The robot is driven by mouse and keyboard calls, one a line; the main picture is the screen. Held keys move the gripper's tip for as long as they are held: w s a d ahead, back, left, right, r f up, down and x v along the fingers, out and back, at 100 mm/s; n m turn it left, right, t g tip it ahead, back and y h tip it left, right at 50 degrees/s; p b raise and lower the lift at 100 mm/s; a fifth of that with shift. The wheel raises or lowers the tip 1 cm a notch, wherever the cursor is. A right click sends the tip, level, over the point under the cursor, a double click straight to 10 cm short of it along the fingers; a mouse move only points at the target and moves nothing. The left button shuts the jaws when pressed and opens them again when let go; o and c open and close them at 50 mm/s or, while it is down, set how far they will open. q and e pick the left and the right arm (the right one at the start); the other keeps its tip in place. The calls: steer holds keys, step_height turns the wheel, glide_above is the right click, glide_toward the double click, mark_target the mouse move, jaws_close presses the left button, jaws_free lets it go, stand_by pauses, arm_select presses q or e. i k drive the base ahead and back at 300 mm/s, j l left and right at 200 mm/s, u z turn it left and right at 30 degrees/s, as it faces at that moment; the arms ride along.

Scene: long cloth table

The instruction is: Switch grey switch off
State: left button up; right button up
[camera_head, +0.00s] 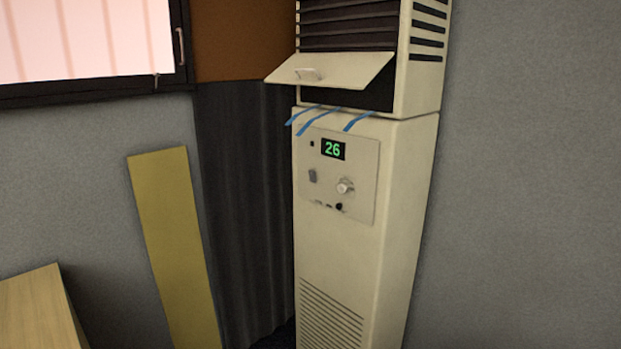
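A small grey switch (313,176) sits on the left side of the control panel (360,205) of a tall cream air-conditioning unit (390,260). The switch is too small to tell which way it is set. Above it a black display (333,149) shows a lit green 26. A round pale knob (345,187) is to the right of the switch, and a small black knob (339,206) is lower down. Neither of my grippers is in the head view.
An open flap (335,70) juts out above the panel, with several blue strips (310,122) hanging below it. A yellow board (172,240) leans at the left wall. A wooden surface (38,310) is at bottom left. A window (90,40) is at upper left.

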mark_target(312, 173)
steer(key=i+j, duration=0.25)
steer(key=i, duration=0.15)
steer(key=i+j+u, duration=0.15)
steer(key=i+j, duration=0.15)
steer(key=i, duration=0.15)
steer(key=i+j, duration=0.2)
steer(key=i, duration=0.25)
steer(key=i+j+u, duration=0.1)
steer(key=i, duration=0.3)
steer(key=j, duration=0.1)
